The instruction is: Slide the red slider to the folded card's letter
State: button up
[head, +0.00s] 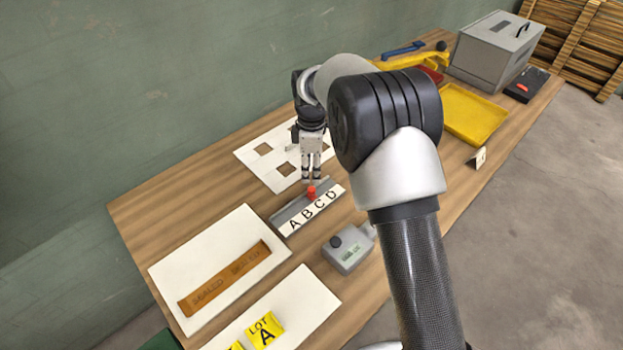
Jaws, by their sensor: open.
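The red slider (311,192) sits on a grey rail (289,211) on the wooden table, nearer the D end than the A end. A white strip (313,211) along the rail's front reads A, B, C, D. My gripper (311,179) points down with its fingers open, right at or just above the slider; I cannot tell whether they touch it. A small folded white card (479,157) stands at the table's right edge, with a dark mark too small to read.
A grey device with a black knob (347,250) stands in front of the rail. A white board with square cut-outs (262,152) lies behind. White panels (226,240) and a yellow "LOT A" card (264,330) lie front left. A yellow tray (473,116) and grey box (490,52) are far right.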

jog(key=shift+r, duration=1.9)
jog(key=s+d+r+m+t, duration=0.1)
jog(key=s+d+r+m, duration=0.4)
jog(key=s+d+r, duration=0.3)
jog(key=s+d+r+m+t, duration=0.1)
jog(key=s+d+r+m, duration=0.5)
jog(key=r, duration=0.5)
jog(key=s+d+f+m+t, duration=0.1)
jog(key=s+d+m, duration=0.2)
jog(key=s, duration=0.7)
jog(key=s+d+m+t, duration=0.1)
jog(key=s+d+m, duration=0.2)
jog(key=s, duration=0.7)
jog(key=shift+s+f+m+t, duration=0.3)
jog(key=shift+f+m, duration=0.1)
jog(key=shift+m, duration=0.4)
